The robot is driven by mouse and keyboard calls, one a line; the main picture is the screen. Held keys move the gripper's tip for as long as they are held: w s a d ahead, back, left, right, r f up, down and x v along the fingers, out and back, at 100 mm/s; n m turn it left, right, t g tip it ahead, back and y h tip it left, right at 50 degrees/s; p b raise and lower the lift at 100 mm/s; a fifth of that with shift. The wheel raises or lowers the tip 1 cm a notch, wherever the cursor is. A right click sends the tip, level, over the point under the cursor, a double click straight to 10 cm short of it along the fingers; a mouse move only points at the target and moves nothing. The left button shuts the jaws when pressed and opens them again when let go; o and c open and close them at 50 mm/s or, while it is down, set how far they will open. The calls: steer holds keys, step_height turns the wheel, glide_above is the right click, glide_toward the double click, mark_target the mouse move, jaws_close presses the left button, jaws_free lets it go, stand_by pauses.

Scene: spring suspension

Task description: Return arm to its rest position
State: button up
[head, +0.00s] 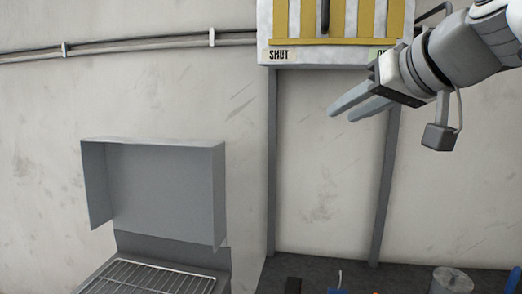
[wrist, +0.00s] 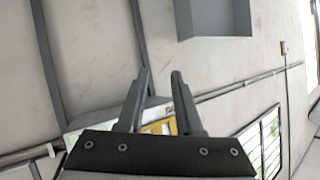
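My gripper (head: 342,115) is at the upper right in the head view, with its two grey fingers pointing left and slightly down. It is in the air in front of the wall, just below a yellow-striped panel (head: 281,20) that has the word SHUT on its lower edge. In the wrist view the fingertips of my gripper (wrist: 160,72) stand apart with nothing between them. Part of the yellow-striped panel (wrist: 158,128) shows behind the fingers there. I cannot tell whether the gripper touches the panel.
A grey hooded box (head: 160,190) stands at the lower left, with a wire rack (head: 150,280) in front. A dark bench top (head: 322,270) at the bottom holds a metal cylinder (head: 452,280) and small items. A pipe (head: 130,44) runs along the wall. The middle air space is clear.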

steer(key=s+f+g+h, duration=0.1)
steer(key=s+f, duration=0.4)
steer(key=f, duration=0.5)
steer(key=s+f+g+h, duration=0.2)
steer(key=s+f, duration=0.3)
steer(key=f, duration=0.5)
steer(key=s+f+m+g+h, duration=0.1)
steer(key=s+f+g, duration=0.2)
steer(key=f, duration=0.7)
steer(key=shift+s+d+f+h, duration=0.35)
steer(key=shift+s+h, duration=0.05)
steer(key=shift+s, duration=0.85)
